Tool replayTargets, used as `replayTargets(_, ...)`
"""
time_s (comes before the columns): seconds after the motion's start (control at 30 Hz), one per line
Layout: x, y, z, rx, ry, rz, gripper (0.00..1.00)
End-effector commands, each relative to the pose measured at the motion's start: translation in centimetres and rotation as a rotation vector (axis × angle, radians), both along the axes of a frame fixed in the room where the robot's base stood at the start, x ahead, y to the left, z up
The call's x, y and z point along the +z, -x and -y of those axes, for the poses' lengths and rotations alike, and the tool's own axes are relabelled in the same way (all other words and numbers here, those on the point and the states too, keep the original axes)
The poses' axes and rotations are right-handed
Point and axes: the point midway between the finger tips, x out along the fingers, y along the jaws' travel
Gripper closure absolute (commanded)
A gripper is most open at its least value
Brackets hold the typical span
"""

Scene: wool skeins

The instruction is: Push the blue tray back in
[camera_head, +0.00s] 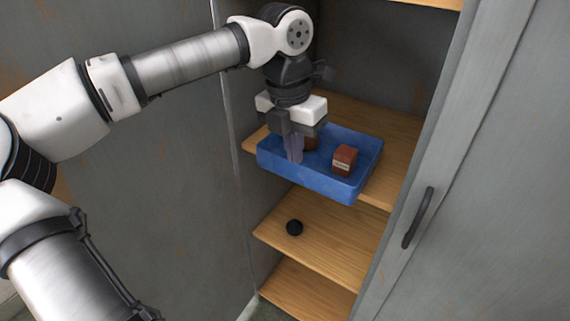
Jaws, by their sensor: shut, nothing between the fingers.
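The blue tray (337,188) sits on a wooden shelf inside the grey cabinet, and its near part sticks out past the shelf's front edge. In it are a reddish-brown box (345,160) with a pale label and another brown thing (311,143), partly hidden behind my gripper. My gripper (294,158) is shut and empty, pointing down at the tray's left part. Its fingertips overlap the tray's left front in the picture; I cannot tell whether they touch it.
A grey door with a dark handle (418,218) stands at right. The tray's shelf (398,133) shows bare wood behind the tray.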

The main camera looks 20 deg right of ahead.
Motion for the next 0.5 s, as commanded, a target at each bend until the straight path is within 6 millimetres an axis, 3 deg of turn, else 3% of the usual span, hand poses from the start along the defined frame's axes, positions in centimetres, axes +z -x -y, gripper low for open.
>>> replayTargets(0.1, -0.3, -0.8, -1.5, 0.033, -0.083, 0.027, 1.0)
replayTargets(0.27, -1.7, -0.9, -1.7, 0.037, -0.093, 0.026, 1.0)
replayTargets(0.5, -6.4, -0.8, -1.6, 0.032, -0.091, 0.023, 1.0)
